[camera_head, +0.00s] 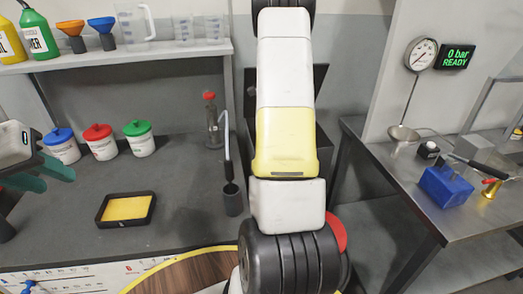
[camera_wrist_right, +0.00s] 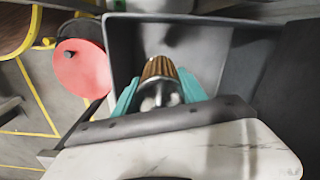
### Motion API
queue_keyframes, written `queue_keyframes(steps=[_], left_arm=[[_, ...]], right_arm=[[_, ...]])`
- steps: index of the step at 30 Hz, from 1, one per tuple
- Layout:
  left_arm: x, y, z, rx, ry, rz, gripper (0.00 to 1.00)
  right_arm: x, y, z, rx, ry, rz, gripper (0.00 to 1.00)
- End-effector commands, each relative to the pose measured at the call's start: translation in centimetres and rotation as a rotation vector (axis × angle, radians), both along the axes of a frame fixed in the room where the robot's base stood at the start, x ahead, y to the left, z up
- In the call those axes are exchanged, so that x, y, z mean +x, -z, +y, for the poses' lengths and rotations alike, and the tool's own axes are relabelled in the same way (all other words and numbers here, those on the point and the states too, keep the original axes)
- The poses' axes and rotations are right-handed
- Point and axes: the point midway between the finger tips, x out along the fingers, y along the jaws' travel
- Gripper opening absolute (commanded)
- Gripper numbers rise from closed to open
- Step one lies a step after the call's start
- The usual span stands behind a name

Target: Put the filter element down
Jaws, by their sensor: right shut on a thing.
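The filter element (camera_wrist_right: 159,67) shows in the right wrist view as a ribbed, gold-brown cylinder with a shiny metal part at its near end. My right gripper (camera_wrist_right: 160,92) is shut on it, with one teal finger on each side. Both are over or inside a grey, straight-walled bin (camera_wrist_right: 122,45); I cannot tell whether the element touches its floor. In the head view my right arm hides the right gripper and the element. My left gripper (camera_head: 38,176) is at the left edge of the head view, its teal fingers apart and empty above the dark bench.
The dark bench (camera_head: 175,185) holds a yellow-filled tray (camera_head: 125,208), several lidded tubs (camera_head: 103,142) and a red-topped bottle (camera_head: 213,120). A steel table (camera_head: 470,210) with a blue block (camera_head: 445,186) stands right. A red disc (camera_wrist_right: 82,67) is beside the bin.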

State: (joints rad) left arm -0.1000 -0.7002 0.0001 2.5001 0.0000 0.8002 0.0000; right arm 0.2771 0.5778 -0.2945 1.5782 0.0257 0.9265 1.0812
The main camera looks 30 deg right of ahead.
Motion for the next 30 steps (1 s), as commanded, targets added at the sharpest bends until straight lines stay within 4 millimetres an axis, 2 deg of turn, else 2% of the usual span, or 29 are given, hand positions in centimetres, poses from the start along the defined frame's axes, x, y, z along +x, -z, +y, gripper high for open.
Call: queue_keyframes(steps=[8,15,23,27,30], left_arm=[[0.0,0.0,0.0,0.0,0.0,0.0,0.36],[0.0,0.0,0.0,0.0,0.0,0.0,0.36],[0.0,0.0,0.0,0.0,0.0,0.0,0.36],[0.0,0.0,0.0,0.0,0.0,0.0,0.36],[0.0,0.0,0.0,0.0,0.0,0.0,0.36]], right_arm=[[-0.1,3.4,-0.1,0.0,0.001,0.002,0.05],[-0.1,7.8,0.0,0.001,0.001,0.002,0.05],[-0.1,10.1,-0.1,0.001,0.002,0.001,0.05],[-0.1,12.2,0.0,0.001,0.001,0.002,0.05],[-0.1,13.0,-0.1,0.0,0.001,0.0,0.05]])
